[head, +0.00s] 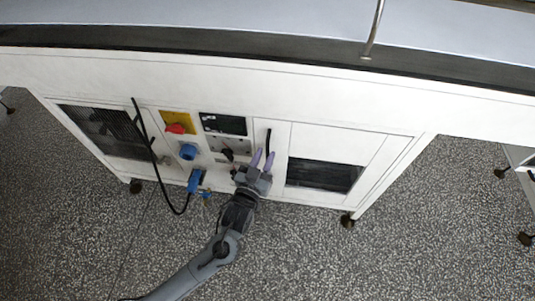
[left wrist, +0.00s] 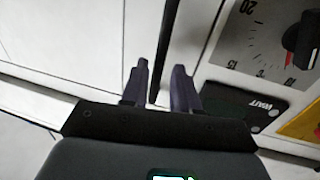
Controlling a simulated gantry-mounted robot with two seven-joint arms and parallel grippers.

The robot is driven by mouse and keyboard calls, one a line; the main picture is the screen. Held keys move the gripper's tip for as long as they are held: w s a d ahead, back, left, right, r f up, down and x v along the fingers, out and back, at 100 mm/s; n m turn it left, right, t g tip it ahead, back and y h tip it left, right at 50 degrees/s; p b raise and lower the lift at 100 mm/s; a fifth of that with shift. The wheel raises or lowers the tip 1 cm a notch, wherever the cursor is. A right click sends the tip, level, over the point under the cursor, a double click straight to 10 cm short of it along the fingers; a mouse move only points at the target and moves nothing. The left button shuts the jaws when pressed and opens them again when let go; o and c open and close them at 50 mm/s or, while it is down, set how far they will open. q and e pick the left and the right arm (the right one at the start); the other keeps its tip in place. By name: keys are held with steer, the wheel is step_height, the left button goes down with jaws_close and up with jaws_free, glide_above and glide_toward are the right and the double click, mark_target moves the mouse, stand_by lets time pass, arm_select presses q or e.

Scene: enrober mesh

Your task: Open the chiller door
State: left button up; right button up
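The chiller door (head: 330,143) is a white panel with a dark window on the right part of the white cabinet front, and it looks closed. A thin black bar handle (head: 268,137) stands upright on the white front left of the window. My left gripper (head: 263,157) is at the lower end of this handle, with its two purple fingers apart. In the left wrist view, the handle (left wrist: 163,40) runs down between the open fingers (left wrist: 160,72). I see a gap on each side of the bar; contact is not visible. My right gripper is out of view.
Left of the handle are a dark display (head: 223,124), a dial (head: 227,153), a red switch on a yellow plate (head: 176,128) and blue plugs (head: 188,151). A black cable (head: 165,185) hangs further left. The speckled floor (head: 440,230) is clear in front of the door.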

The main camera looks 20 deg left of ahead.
arm_select(q)
steer(key=shift+w+d+b, duration=0.1)
steer(key=shift+w+b, duration=0.3)
steer(key=shift+w, duration=0.9)
jaws_close()
